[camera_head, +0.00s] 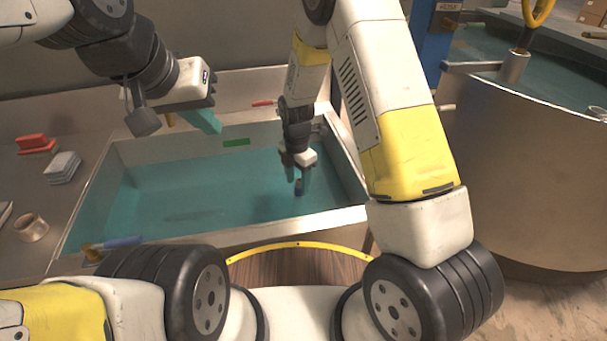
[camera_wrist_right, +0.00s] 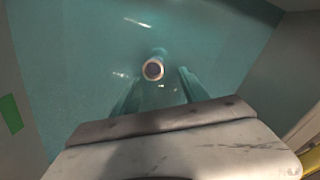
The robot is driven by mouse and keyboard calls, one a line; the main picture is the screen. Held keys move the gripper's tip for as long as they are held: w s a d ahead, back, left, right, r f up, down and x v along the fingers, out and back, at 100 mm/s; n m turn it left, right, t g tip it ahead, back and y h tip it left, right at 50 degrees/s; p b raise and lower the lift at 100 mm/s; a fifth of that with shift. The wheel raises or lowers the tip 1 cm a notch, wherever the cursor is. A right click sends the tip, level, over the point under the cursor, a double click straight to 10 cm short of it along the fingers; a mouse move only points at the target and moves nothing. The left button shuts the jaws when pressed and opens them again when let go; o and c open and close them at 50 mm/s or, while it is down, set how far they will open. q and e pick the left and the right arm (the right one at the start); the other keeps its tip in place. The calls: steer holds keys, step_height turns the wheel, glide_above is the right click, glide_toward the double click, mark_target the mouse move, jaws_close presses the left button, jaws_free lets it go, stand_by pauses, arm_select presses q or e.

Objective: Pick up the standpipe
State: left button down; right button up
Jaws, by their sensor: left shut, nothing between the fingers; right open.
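The standpipe (camera_head: 299,188) is a short upright tube in the teal-filled basin (camera_head: 347,214), near the basin's right side. In the right wrist view its round open top (camera_wrist_right: 153,69) shows as a pale ring with a dark bore. My right gripper (camera_head: 298,178) is open and points down over the standpipe. In its wrist view the fingers (camera_wrist_right: 158,92) reach toward the pipe, one on each side; the ring appears slightly beyond the fingertips, and I see no grip on it. My left gripper (camera_head: 207,121) is shut and empty above the basin's back left.
A blue-handled tool (camera_head: 123,242) lies on the basin's front left rim. A copper ring (camera_head: 31,228), a grey stack (camera_head: 63,167) and red blocks (camera_head: 36,144) sit on the left counter. A large round metal tank (camera_head: 530,170) stands right. The basin's left half looks clear.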

mark_target(298, 196)
steer(key=shift+w+d+f, duration=0.1)
steer(key=shift+w+f, duration=0.05)
steer(key=shift+f, duration=0.4)
steer(key=f, duration=0.6)
steer(key=shift+w+f, duration=0.35)
steer(key=shift+f, duration=0.05)
jaws_close()
